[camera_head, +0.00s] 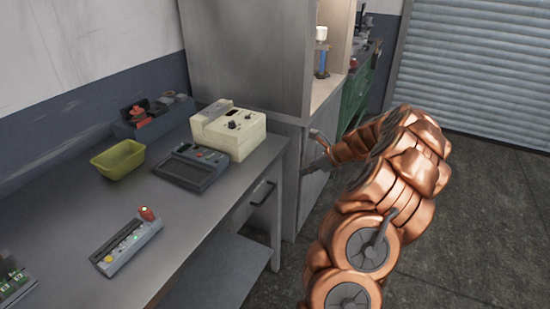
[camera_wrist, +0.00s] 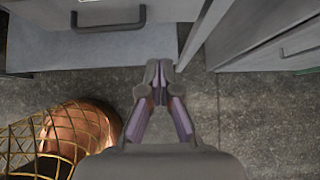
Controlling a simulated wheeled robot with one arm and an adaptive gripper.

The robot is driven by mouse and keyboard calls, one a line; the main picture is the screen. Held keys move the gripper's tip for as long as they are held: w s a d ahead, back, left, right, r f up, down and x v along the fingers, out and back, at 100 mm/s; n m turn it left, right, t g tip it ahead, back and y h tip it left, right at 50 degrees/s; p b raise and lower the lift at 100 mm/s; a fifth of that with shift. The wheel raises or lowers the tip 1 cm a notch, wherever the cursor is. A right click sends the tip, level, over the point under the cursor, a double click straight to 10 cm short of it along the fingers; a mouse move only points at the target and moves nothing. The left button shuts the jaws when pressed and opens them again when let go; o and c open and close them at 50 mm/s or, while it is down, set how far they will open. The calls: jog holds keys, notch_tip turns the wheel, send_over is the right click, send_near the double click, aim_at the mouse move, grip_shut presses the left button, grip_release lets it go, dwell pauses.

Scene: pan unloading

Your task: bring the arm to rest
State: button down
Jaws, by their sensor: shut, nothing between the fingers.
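My gripper (camera_wrist: 158,92) is shut and empty in the wrist view, with its fingertips together above the dark floor. In the head view my copper-coloured arm is bent on the right side. There my gripper (camera_head: 312,152) shows small at the arm's left end, beside the front of the grey cabinet and right of the table. The gripper holds nothing and appears apart from the furniture.
The grey table (camera_head: 190,235) holds a yellow-green bin (camera_head: 118,160), a cream device (camera_head: 228,130), a dark keypad device (camera_head: 192,167) and a slim control box (camera_head: 128,247). A drawer handle (camera_wrist: 108,22) faces my gripper. The tall cabinet (camera_head: 250,60) stands behind. Open floor (camera_head: 475,200) lies right.

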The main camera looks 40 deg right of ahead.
jog(key=s+a+r+n+g+y, duration=0.15)
jog(key=a+r+n, duration=0.3)
jog(key=a, duration=0.55)
jog(key=s+a+r+n+g, duration=0.25)
jog(key=a+n, duration=0.35)
jog(key=a, duration=0.4)
jog(key=s+a+r+n+g+y, duration=0.1)
jog(key=a+r+n, duration=0.35)
jog(key=a, duration=0.55)
jog(key=s+a+n+g+h, duration=0.3)
jog(key=s+a+n, duration=0.55)
jog(key=s, duration=0.35)
jog(key=s+f+n+g+h+p, duration=0.1)
jog(key=s+n+h, duration=0.2)
jog(key=s, duration=1.4)
jog(key=n, duration=0.4)
jog(key=shift+d+f+g, duration=0.25)
jog(key=shift+d+g, duration=0.05)
jog(key=shift+g, duration=0.1)
jog(key=shift+h, duration=0.25)
